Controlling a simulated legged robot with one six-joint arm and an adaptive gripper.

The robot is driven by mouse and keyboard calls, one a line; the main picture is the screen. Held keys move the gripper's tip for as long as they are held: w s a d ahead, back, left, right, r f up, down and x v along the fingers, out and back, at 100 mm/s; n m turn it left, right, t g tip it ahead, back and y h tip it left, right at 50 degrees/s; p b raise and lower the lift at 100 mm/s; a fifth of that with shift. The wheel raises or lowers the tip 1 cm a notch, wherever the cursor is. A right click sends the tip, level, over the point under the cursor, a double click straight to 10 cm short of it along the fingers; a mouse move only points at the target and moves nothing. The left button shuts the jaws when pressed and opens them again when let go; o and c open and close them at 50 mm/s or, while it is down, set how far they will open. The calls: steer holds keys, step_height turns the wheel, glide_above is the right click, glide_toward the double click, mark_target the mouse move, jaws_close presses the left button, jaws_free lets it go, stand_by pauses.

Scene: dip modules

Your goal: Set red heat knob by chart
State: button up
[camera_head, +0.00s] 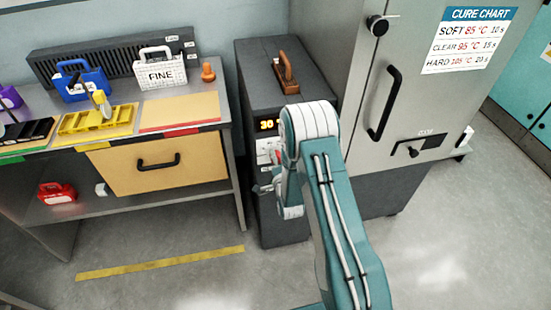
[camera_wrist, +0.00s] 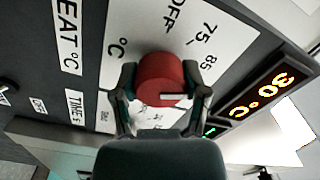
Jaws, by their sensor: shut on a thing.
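In the wrist view my gripper (camera_wrist: 160,80) is shut around the red heat knob (camera_wrist: 160,72), one finger on each side. A short white mark on the knob lies level, toward the right of the picture. The white dial plate (camera_wrist: 120,45) shows OFF, 75 and 85 above and right of the knob; its lower part is mostly hidden. The display (camera_wrist: 262,94) reads 30 °C. In the head view my arm hides the knob. The cure chart (camera_head: 468,41) reads SOFT 85 °C 10 s, CLEAR 95 °C 15 s, HARD 105 °C 20 s.
The dark oven unit (camera_head: 262,80) stands between the workbench (camera_head: 221,101) and a grey cabinet (camera_head: 345,60). The bench holds a white FINE caddy (camera_head: 160,72), a blue caddy (camera_head: 86,86) and a yellow tray (camera_head: 85,122). A red caddy (camera_head: 57,194) sits on the lower shelf.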

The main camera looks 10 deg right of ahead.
steer(key=o, duration=1.1)
steer(key=shift+d, duration=0.2)
steer(key=shift+o, duration=0.2)
steer(key=s, duration=1.2)
steer(key=shift+w, duration=0.1)
step_height(320, 180, up, 18)
steer(key=w+r+n+g, duration=0.1)
steer(key=n+g, duration=0.5)
steer(key=s+r+n+g, duration=0.2)
steer(key=s+r, duration=0.2)
steer(key=s, duration=0.4)
steer(key=s+r+n+g, duration=0.2)
steer(key=s+r, duration=0.1)
steer(key=s, duration=0.6)
steer(key=s+r+n+g, duration=0.2)
steer(key=s+r+n, duration=0.1)
steer(key=s, duration=0.5)
steer(key=shift+s+a+r, duration=0.15)
steer(key=shift+s+r, duration=0.1)
steer(key=shift+r, duration=0.55)
